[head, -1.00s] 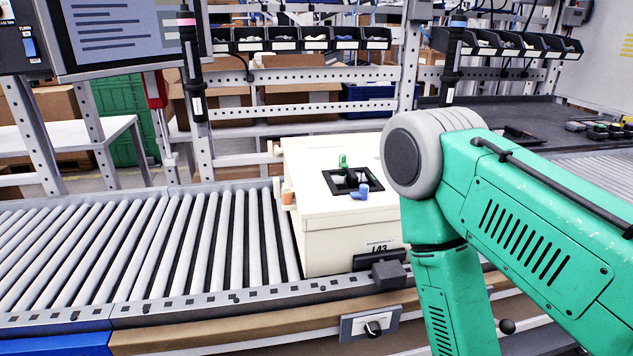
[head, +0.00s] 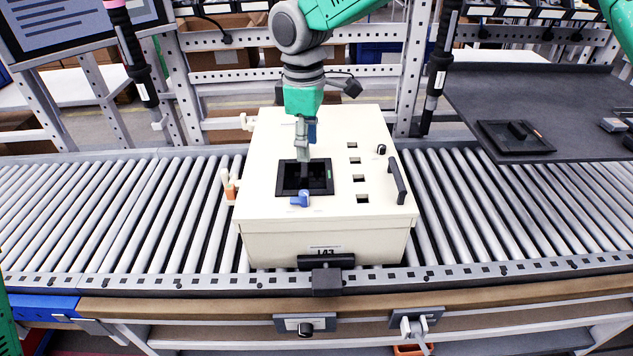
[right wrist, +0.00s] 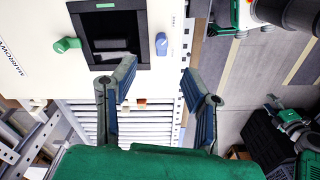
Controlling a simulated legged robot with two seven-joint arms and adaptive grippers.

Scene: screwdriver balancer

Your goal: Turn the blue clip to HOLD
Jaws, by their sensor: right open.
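The blue clip (head: 300,199) sits at the front edge of a black recess (head: 285,190) in the top of a cream box (head: 262,150). In the right wrist view the blue clip (right wrist: 162,44) is right of the recess, with small print beside it that I cannot read. A green clip (right wrist: 67,44) is on the opposite side; the gripper seems to hide it in the head view. My right gripper (head: 306,155) points down over the back of the recess. In the wrist view its two fingers (right wrist: 158,88) are apart and empty, clear of the blue clip. My left gripper is out of view.
The box stands on a roller conveyor (head: 110,215), with free rollers on both sides. A black handle (head: 397,180) rises on its right, and an orange-tipped fitting (head: 230,188) sticks out on its left. A dark bench (head: 560,100) with a black tray (head: 515,138) is at right.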

